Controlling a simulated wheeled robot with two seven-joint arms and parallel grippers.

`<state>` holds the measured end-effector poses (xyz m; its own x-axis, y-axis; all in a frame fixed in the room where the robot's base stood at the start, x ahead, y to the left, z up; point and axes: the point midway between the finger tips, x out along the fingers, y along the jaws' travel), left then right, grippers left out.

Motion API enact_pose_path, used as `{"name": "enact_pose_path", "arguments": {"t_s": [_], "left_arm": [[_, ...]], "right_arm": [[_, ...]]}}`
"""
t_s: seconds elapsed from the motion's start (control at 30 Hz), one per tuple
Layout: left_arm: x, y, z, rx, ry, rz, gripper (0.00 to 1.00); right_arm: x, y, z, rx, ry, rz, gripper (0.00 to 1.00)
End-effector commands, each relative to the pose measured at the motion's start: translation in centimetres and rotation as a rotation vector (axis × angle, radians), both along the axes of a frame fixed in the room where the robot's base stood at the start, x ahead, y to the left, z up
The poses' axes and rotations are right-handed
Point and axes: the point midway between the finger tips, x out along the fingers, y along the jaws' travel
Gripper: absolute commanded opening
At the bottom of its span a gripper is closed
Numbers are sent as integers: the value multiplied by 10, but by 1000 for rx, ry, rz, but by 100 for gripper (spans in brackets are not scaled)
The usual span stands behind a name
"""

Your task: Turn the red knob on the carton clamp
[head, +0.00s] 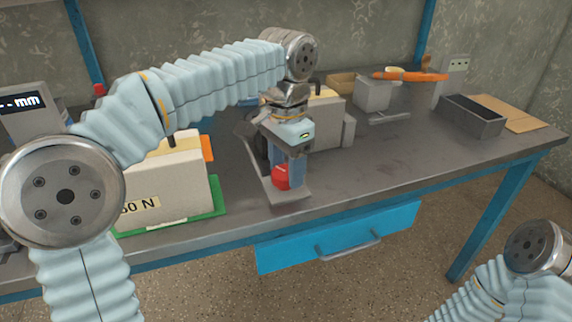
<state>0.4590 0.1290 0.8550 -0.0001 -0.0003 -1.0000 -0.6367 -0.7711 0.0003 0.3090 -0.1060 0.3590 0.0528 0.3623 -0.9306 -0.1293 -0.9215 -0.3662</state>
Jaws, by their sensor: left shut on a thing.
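The red knob (281,178) is low at the front of the carton clamp, near the bench's front edge. The clamp's grey base (292,196) shows under it. My left gripper (289,172) points down over the clamp and is shut on the red knob. Its fingers hide part of the knob. The wrist hides much of the clamp behind it. A light grey carton-like block (326,128) stands just behind the gripper. Of my right arm, only links show at the lower right; its gripper is out of view.
A box marked "50 N" (165,185) stands on a green board (214,210) to the left. A display reading "mm" (25,105) is farther left. An open grey bin (471,118), an orange tool (410,76) and brown cardboard (515,113) lie right. The bench's front right is clear.

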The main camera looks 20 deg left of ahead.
Motion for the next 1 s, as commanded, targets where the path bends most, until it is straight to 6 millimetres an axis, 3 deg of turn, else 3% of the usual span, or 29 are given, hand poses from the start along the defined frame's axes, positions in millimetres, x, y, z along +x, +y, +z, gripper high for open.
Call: {"name": "enact_pose_path", "arguments": {"t_s": [0.6,1.0], "left_arm": [[-2,-1,0,0,1,-563,24],[-3,-1,0,1,1,-783,24]], "right_arm": [[0,0,0,0,0,0,43],[0,0,0,0,0,0,43]]}}
